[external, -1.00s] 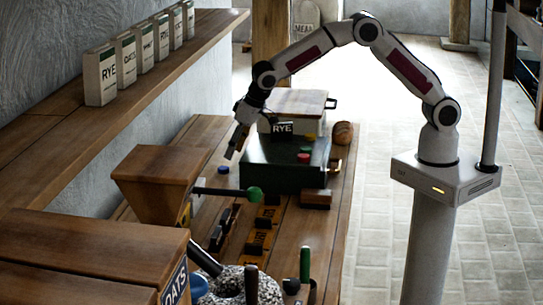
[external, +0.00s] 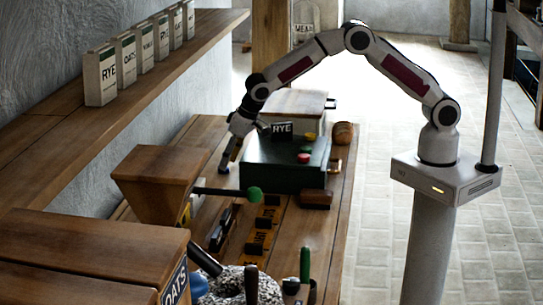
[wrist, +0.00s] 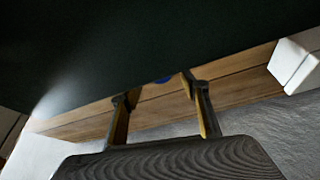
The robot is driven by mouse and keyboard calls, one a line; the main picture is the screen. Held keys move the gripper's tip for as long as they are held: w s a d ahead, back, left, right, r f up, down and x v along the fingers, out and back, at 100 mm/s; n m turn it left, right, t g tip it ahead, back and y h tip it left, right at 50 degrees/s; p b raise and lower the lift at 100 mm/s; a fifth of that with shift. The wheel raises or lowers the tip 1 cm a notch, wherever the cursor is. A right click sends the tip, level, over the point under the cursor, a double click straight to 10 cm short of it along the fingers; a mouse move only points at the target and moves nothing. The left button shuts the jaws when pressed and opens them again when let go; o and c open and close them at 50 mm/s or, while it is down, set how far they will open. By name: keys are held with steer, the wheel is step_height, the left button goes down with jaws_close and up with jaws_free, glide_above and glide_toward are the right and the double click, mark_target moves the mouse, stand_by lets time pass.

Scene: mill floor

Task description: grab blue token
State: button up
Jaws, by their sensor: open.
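The blue token (wrist: 163,80) shows in the wrist view as a small blue sliver on the wooden bench, partly cut off by the edge of the dark green box (wrist: 120,45). It appears between and just beyond my fingertips. My gripper (wrist: 160,92) is open, with nothing between its fingers. In the external view my gripper (external: 223,169) points down beside the left end of the dark green box (external: 285,176). The token is hidden there behind my gripper.
Red (external: 304,158) and yellow (external: 310,136) tokens lie on the green box, near a RYE sign (external: 282,128). A wooden hopper (external: 155,180) and a green-knobbed lever (external: 254,194) stand nearer the camera. A white block (wrist: 296,64) is at right in the wrist view.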

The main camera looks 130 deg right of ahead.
steer(key=shift+x, duration=1.1)
steer(key=c, duration=0.9)
